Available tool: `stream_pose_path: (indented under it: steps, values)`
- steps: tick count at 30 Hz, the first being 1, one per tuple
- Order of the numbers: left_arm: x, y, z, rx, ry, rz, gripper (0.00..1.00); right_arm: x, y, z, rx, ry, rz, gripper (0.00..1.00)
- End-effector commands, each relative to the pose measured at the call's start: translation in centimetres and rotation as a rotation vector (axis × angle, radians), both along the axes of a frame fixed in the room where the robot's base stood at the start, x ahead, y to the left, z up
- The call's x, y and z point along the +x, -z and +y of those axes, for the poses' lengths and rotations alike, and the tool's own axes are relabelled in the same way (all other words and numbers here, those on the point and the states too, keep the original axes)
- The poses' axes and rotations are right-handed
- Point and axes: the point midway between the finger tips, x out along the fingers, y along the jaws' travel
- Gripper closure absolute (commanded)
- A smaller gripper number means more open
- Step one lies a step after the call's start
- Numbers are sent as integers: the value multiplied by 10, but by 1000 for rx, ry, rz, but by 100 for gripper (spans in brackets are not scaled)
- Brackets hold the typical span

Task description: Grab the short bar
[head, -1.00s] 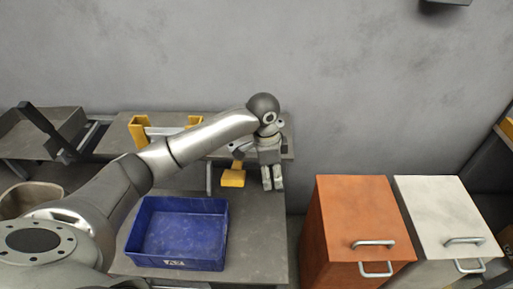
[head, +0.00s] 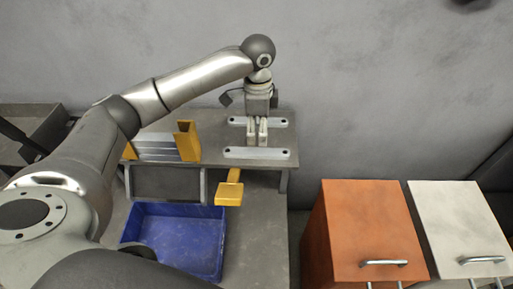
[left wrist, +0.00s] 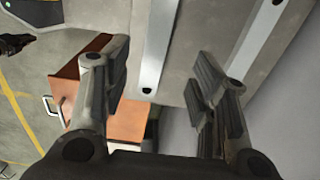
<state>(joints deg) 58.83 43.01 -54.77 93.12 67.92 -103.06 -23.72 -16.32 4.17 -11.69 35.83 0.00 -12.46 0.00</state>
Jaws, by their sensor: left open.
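Two flat grey metal bars with holes at their ends lie on the raised shelf: a near bar (head: 257,153) and a far bar (head: 275,122). They look close in length, so I cannot tell which is the short one. My left gripper (head: 257,144) is open and points down over the shelf by the near bar. In the left wrist view, one bar (left wrist: 157,45) shows between the open fingers (left wrist: 160,85), apparently apart from them. The other bar (left wrist: 262,35) passes behind the right-hand finger. My right gripper is not in view.
A yellow holder (head: 188,141) with stacked grey bars (head: 155,152) stands left on the shelf (head: 206,140). A yellow-ended object (head: 229,194) sits at the shelf's front. Below are a blue bin (head: 214,262), an orange cabinet (head: 363,220) and a white cabinet (head: 456,220).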

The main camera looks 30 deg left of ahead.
Motion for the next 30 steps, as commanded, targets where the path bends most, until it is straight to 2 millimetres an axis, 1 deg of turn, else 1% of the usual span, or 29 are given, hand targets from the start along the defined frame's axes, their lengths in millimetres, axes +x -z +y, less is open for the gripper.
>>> stream_pose_path:
  steps: [1,3,6,8,11,15,18,21,27,29,30]
  values:
    - [-1,9,0,1,-1,4,46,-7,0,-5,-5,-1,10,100]
    - [0,18,1,1,-2,2,46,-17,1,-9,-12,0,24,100]
    - [0,26,0,1,-2,0,46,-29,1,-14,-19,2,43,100]
    - [-1,29,1,0,-2,1,46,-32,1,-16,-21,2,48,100]
    - [-2,40,1,1,-2,3,46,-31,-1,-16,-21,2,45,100]
    - [-4,62,3,1,-2,2,46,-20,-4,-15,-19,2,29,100]
    - [-4,74,2,0,-1,1,46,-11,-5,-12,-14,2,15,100]
    - [-4,79,2,1,0,0,46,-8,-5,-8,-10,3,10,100]
    - [-4,79,2,0,0,-1,46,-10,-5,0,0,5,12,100]
    - [-4,79,2,0,0,-1,53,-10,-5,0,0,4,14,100]
    - [-4,79,2,0,0,-1,58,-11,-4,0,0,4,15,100]
